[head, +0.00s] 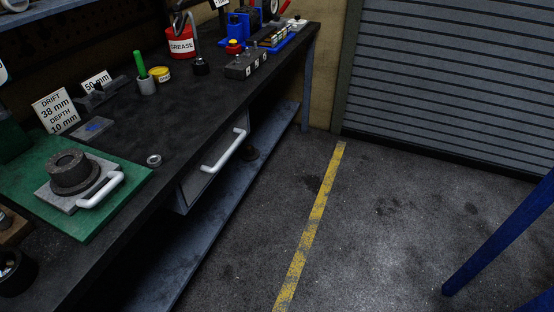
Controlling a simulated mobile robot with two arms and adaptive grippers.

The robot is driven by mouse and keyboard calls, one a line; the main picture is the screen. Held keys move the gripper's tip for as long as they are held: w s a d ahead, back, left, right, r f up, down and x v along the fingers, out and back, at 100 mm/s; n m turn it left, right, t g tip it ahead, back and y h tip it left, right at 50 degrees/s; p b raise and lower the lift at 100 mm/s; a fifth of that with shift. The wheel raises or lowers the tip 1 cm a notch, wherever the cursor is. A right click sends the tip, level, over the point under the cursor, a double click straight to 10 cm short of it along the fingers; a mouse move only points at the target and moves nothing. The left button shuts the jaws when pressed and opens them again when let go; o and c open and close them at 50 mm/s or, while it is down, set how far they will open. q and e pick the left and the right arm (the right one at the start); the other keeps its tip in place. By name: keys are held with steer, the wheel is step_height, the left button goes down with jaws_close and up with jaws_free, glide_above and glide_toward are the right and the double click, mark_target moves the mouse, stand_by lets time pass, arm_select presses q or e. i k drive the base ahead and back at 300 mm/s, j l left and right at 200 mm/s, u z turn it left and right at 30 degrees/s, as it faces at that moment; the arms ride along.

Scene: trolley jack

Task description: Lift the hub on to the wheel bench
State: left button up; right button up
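A dark, round, stepped part with a hole in its top (73,170), which looks like the hub, sits upright on a grey plate (52,198). The plate has a white handle (101,190) on its right side and lies on a green mat (128,186). The mat is on a long dark workbench (140,128) along the left wall. I cannot tell whether this is the wheel bench. Blue legs (497,237) stand at the right edge; what they carry is out of the picture. Neither of my grippers shows.
A small metal ring (154,160) lies beside the mat. Signs, a red grease tin (181,43) and a grey switch box (246,65) stand along the bench. A drawer handle (224,150) juts from its front. The floor (390,220) with a yellow line (314,225) is clear.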

mark_target(248, 154)
steer(key=i+l+u, duration=0.1)
steer(key=i+u, duration=0.2)
steer(key=i, duration=0.2)
steer(key=i+l+u, duration=0.15)
steer(key=i+l, duration=0.2)
steer(key=i+l+u, duration=0.1)
steer(key=i+l, duration=0.2)
steer(key=l, duration=0.2)
